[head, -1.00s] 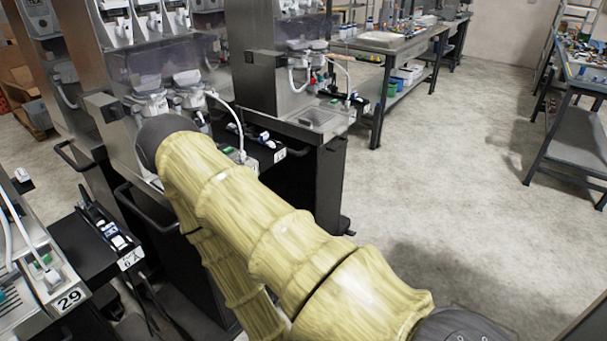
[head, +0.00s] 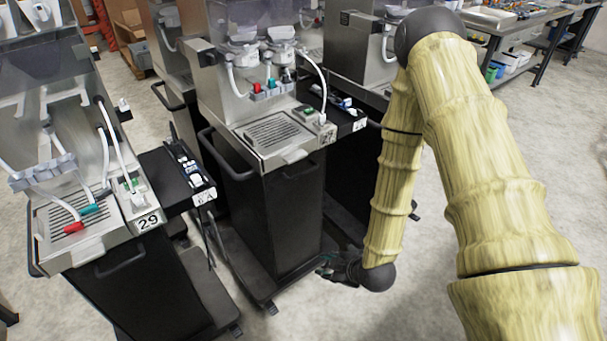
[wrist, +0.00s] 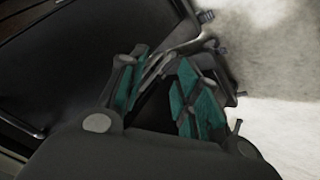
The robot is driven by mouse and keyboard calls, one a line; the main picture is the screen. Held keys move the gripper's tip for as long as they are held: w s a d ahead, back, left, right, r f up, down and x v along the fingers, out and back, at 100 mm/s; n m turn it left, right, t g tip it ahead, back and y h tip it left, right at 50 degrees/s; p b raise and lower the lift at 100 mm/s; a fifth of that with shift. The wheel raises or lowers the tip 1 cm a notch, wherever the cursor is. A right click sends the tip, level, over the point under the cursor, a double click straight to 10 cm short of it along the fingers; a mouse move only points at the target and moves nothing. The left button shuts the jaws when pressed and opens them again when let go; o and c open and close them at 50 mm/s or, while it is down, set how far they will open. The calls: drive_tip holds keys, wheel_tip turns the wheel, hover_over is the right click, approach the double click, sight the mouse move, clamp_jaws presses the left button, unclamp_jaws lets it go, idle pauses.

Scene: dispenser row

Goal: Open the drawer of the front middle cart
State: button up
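The middle cart (head: 278,215) stands upright in the head view, with a black body below a grey top. A grey front section with a drain grate (head: 273,131) and a small dark handle (head: 299,170) sits at its upper front; no gap shows there. My gripper (head: 326,265) is low by the cart's lower right side, well below that handle, and partly hidden by my wrist. In the wrist view my gripper (wrist: 160,75) shows two fingers with teal pads, apart, with nothing seen between them. Dark cart parts lie beyond the fingers.
Another cart (head: 145,290), labelled 29, stands close on the left, with a black side shelf (head: 176,178) between. Further machines stand behind. A workbench (head: 520,25) is at the back right. Pale floor (head: 330,315) is clear in front of the middle cart.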

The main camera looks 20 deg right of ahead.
drive_tip(key=w+d+r+n+t+y, duration=0.1)
drive_tip(key=w+d+r+n+t, duration=0.1)
drive_tip(key=w+r+n+t, duration=0.5)
drive_tip(key=n+y, duration=0.1)
drive_tip(key=n, duration=0.3)
approach(305, 174)
drive_tip(key=p+x, duration=0.1)
drive_tip(key=x, duration=0.9)
drive_tip(key=shift+w+a+f+p, duration=0.1)
drive_tip(key=shift+w+p, duration=0.15)
drive_tip(key=shift+p, duration=0.1)
clamp_jaws()
